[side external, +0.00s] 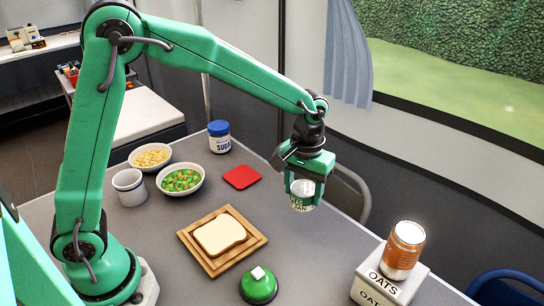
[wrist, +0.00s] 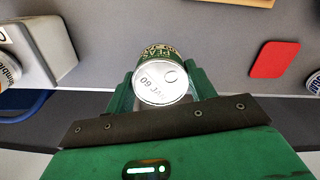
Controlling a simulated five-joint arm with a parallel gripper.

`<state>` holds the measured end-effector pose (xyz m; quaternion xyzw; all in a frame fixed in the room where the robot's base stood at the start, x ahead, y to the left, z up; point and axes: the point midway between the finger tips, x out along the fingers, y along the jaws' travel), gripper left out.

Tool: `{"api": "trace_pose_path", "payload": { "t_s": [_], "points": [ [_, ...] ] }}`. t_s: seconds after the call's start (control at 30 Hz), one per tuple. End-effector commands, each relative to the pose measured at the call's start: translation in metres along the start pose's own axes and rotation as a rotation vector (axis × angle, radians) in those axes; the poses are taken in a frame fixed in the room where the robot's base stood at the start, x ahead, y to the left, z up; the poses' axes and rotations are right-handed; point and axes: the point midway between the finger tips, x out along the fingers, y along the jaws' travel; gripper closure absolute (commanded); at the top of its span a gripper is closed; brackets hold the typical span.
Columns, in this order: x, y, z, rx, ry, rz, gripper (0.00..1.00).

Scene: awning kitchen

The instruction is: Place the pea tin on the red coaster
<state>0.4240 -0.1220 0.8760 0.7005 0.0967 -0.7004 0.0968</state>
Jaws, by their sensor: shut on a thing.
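My gripper (side external: 305,188) is shut on the pea tin (side external: 302,199), a green and white can with a silver lid, and holds it above the grey table. In the wrist view the pea tin (wrist: 162,80) sits between the two green fingers of my gripper (wrist: 162,90), its lid towards the camera. The red coaster (side external: 241,177) lies flat and bare on the table, left of the gripper in the side view. In the wrist view the red coaster (wrist: 274,59) is to the right of the tin, apart from it.
A wooden board (side external: 254,240) with bread and a green dome with a white knob (side external: 258,287) are in front. A sugar jar (side external: 219,137), two bowls (side external: 182,192) and a white mug (side external: 129,187) stand left. An orange can (side external: 404,250) stands on an oats box (side external: 376,286) at right.

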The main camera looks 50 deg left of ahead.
Motion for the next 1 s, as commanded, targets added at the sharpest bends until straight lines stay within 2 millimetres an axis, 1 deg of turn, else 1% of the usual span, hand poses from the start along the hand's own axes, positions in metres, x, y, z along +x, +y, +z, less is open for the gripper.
{"api": "trace_pose_path", "payload": {
  "t_s": [0.17,0.27,0.37,0.47,0.8,0.9,1.0],
  "points": [
    [0.000,-0.003,-0.002,-0.014,0.001,0.000,0.72],
    [-0.001,-0.009,-0.005,-0.050,0.001,0.000,0.72],
    [-0.002,-0.022,-0.011,-0.115,0.001,0.000,0.72],
    [-0.004,-0.039,-0.018,-0.207,0.001,0.000,0.72],
    [-0.010,-0.117,-0.040,-0.614,0.000,0.000,0.72],
    [-0.011,-0.135,-0.043,-0.709,0.000,0.000,0.72],
    [-0.013,-0.147,-0.044,-0.776,0.000,0.000,0.72]
  ]
}}
